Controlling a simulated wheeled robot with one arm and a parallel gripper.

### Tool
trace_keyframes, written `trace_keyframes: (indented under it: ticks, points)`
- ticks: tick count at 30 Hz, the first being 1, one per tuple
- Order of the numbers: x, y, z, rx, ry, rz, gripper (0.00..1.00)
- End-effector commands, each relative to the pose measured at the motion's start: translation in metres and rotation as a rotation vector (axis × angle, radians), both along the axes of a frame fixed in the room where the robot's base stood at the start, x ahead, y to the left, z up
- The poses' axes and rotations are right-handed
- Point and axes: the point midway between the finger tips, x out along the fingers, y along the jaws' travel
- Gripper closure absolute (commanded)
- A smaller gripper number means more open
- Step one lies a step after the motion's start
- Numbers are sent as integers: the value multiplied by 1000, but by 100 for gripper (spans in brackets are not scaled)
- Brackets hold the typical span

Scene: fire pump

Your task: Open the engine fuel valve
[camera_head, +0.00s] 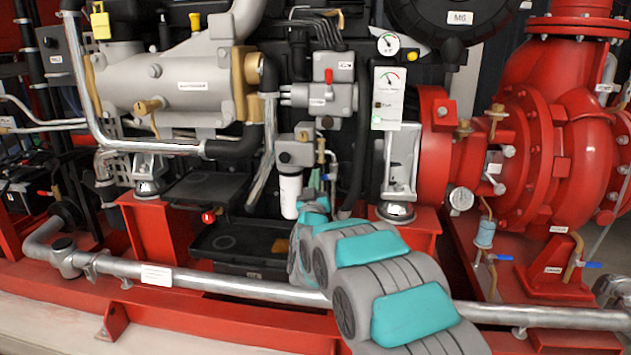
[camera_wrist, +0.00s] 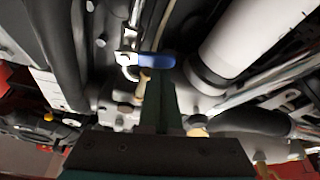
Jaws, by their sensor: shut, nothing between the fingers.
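A valve with a blue lever handle (camera_wrist: 155,60) shows in the wrist view, just beyond my fingertips. Its lever lies roughly crosswise in that picture, on a pale metal fitting with a brass-coloured part below it. I take it for the engine fuel valve, but no label on it is readable. My gripper (camera_wrist: 158,78) is shut and empty, its dark fingers together and pointing at the lever. The fingertips overlap the area just under the handle; I cannot tell whether they touch it. In the head view my grey and teal arm reaches in to the engine and hides most of the gripper.
A white filter cylinder (camera_wrist: 245,45) stands close to the right of the lever; it also shows in the head view (camera_head: 290,195). Dark hoses (camera_wrist: 62,50) run at left. A silver pipe (camera_head: 215,283) crosses low in front. The red pump (camera_head: 575,150) stands at right.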

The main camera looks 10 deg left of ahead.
Motion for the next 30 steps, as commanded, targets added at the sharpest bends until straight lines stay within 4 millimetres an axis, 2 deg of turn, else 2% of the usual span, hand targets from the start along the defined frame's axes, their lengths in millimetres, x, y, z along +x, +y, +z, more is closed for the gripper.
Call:
trace_keyframes:
  ticks: [30]
  points:
    - [0,-1,-5,-126,5,0,100]
